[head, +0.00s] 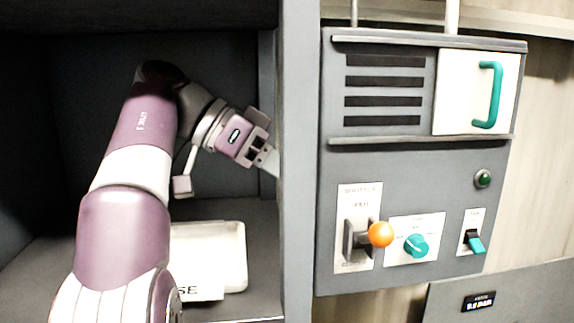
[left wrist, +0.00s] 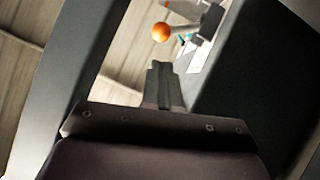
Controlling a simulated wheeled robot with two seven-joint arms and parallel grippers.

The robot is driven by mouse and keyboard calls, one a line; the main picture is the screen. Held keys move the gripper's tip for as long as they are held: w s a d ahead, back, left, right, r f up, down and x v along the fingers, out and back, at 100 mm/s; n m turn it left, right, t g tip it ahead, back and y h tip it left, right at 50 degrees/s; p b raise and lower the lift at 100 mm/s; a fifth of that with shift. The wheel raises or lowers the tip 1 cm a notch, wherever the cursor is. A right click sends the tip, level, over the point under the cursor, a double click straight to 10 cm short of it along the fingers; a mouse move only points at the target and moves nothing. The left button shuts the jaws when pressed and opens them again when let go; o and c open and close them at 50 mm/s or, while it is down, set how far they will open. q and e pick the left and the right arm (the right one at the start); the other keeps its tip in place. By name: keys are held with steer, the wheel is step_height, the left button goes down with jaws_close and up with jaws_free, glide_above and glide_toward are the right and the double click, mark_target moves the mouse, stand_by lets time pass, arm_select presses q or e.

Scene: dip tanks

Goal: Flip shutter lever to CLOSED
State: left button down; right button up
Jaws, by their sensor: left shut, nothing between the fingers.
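The shutter lever has an orange ball knob (head: 380,234) on a dark arm and sits on a white label plate (head: 359,200) on the grey control box. The knob points out from the plate; its small labels are too blurred to read surely. In the left wrist view the orange knob (left wrist: 161,32) is beyond the fingertips. My left gripper (head: 271,162) is at the left of the grey post, above and left of the lever and apart from it. Its fingers (left wrist: 160,68) are shut and empty. My right gripper is not in view.
A grey post (head: 297,200) stands between my left gripper and the box. A teal knob (head: 416,245) and a teal rocker switch (head: 474,242) are right of the lever. A white door with a teal handle (head: 490,95) is above. A pale tray (head: 236,258) lies in the cubby.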

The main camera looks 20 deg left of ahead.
arm_select(q)
steer(key=shift+s+a+r, duration=0.15)
steer(key=shift+a+r, duration=0.2)
steer(key=shift+a, duration=0.1)
steer(key=shift+d, duration=0.1)
steer(key=shift+w+d+f+n+g+h, duration=0.15)
steer(key=shift+w+d+n+g, duration=0.05)
steer(key=shift+w, duration=0.4)
steer(key=shift+w+d+f+n+g+h, duration=0.15)
steer(key=shift+w+n+g, duration=0.05)
steer(key=shift+w, duration=0.4)
